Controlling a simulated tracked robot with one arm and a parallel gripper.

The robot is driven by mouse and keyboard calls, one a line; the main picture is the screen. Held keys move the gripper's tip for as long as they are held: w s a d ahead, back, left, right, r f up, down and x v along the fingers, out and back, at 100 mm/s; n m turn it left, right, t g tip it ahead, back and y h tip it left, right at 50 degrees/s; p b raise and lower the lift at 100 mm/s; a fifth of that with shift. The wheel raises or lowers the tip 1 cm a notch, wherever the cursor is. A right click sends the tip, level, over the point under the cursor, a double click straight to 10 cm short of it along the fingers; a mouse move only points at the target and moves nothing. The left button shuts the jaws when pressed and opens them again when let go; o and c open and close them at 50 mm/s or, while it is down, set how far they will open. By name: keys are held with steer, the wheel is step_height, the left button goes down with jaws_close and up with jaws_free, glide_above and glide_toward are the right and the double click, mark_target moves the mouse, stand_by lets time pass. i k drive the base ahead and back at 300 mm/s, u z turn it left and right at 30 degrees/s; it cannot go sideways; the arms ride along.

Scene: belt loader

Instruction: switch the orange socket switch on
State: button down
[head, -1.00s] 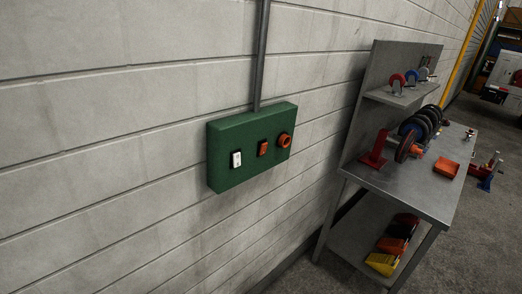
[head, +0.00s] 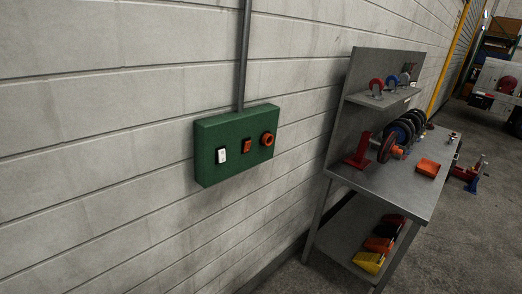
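A green box (head: 209,169) is fixed to the wall left of centre in the head view. On its front are a white switch (head: 221,155) at the left, a small orange switch (head: 247,146) in the middle and a round orange socket (head: 267,139) at the right. The orange switch is too small to tell which way its rocker is set. My gripper does not show in this view.
A grey conduit (head: 243,60) runs up the wall from the box. Right of it stands a grey metal workbench (head: 385,192) with wheels, an orange tray (head: 428,168) and a red stand (head: 359,155). Coloured bins (head: 369,262) lie on its lower shelf. Open floor (head: 470,235) lies at the right.

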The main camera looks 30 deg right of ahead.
mark_target(247, 145)
steer(key=k, duration=1.05)
steer(key=z, duration=0.55)
steer(key=i, duration=2.5)
steer(key=u, duration=0.55)
